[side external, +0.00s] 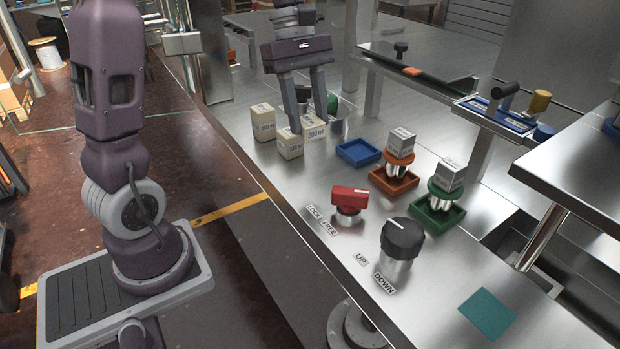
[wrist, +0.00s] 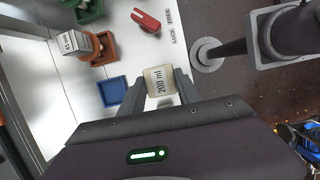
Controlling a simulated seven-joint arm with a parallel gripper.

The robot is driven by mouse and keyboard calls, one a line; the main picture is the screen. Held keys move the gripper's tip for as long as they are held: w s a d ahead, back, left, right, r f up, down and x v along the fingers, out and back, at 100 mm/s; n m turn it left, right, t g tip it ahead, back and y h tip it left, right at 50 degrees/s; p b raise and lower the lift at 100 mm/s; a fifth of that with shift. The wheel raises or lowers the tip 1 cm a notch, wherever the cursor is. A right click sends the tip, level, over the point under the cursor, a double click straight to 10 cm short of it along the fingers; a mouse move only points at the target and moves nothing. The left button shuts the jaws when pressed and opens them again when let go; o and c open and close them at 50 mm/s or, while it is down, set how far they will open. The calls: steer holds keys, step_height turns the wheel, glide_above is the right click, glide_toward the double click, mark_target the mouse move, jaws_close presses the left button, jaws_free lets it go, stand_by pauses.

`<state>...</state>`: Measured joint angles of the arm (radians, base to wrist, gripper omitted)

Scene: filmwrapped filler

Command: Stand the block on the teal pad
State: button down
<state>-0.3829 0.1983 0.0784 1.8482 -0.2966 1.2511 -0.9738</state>
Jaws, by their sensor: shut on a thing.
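The cream block labelled "200 ml" (side external: 314,131) is at the fingertips of my gripper (side external: 308,122), at the far left of the steel bench. My gripper is shut on it. In the wrist view the block (wrist: 160,82) sits between the two fingers, its label facing the camera. I cannot tell whether its base touches the bench. The flat teal pad (side external: 487,313) lies bare at the bench's near right, well away from my gripper. It is not visible in the wrist view.
A raised rail (side external: 440,85) runs behind.

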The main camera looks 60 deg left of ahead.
step_height(320, 180, down, 10)
steer(key=shift+r, duration=0.15)
stand_by(0.3)
steer(key=c, duration=0.9)
jaws_free()
steer(key=shift+o, duration=0.2)
